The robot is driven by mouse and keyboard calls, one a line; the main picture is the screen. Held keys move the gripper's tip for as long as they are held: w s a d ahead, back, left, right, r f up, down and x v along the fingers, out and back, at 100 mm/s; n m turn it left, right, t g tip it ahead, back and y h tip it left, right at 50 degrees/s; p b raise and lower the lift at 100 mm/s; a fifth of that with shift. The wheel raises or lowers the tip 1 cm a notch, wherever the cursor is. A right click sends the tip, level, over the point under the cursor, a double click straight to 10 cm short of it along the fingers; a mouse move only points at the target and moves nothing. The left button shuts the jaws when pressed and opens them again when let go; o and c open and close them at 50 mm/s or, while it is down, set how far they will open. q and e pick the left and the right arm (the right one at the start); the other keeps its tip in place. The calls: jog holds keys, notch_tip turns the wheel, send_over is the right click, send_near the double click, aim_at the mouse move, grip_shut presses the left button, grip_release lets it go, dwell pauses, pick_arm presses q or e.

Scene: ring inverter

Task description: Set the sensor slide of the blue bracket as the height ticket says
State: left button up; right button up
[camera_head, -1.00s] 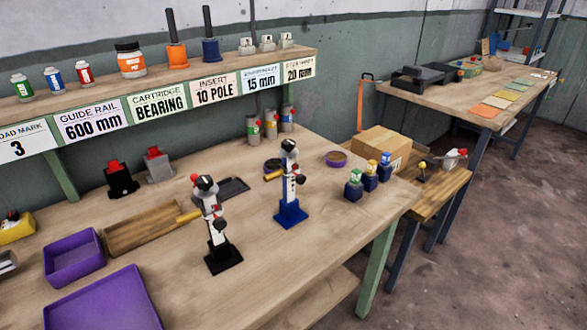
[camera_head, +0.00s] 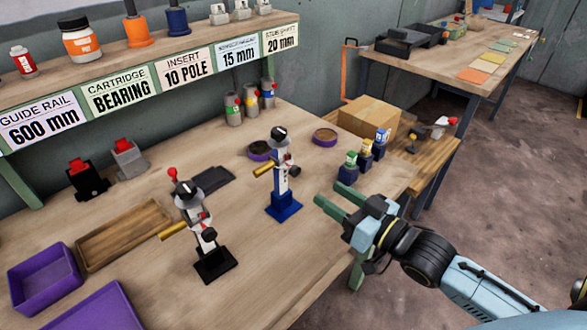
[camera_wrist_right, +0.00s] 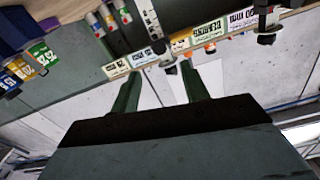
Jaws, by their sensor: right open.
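The blue bracket (camera_head: 284,205) stands upright on the bench, with a blue foot, a white scaled post, a dark-capped head and a yellow-brown handle pointing left. A dark knob sits on its post; the slide's exact setting is too small to read. A card reading 15 mm (camera_head: 239,53) hangs on the shelf edge; its small heading is not legible, so I cannot tell whether it is the height ticket. My right gripper (camera_head: 328,194) is open and empty, right of the blue bracket and apart from it. Its fingers also show in the right wrist view (camera_wrist_right: 160,70). My left gripper is out of view.
A similar black bracket (camera_head: 214,262) stands left of the blue one. Purple trays (camera_head: 42,277), a wooden tray (camera_head: 122,238) and a cardboard box (camera_head: 366,118) lie around. Bare bench lies before the blue bracket.

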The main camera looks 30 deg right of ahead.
aim_at(297, 172)
jog(key=b+x, duration=0.1)
jog(key=x, duration=0.9)
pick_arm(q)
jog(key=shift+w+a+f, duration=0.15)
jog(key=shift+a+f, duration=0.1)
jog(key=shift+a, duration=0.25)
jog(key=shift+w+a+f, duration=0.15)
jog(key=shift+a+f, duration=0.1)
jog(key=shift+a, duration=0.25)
pick_arm(e)
jog(key=shift+w+a, duration=0.25)
jog(key=shift+w, duration=0.4)
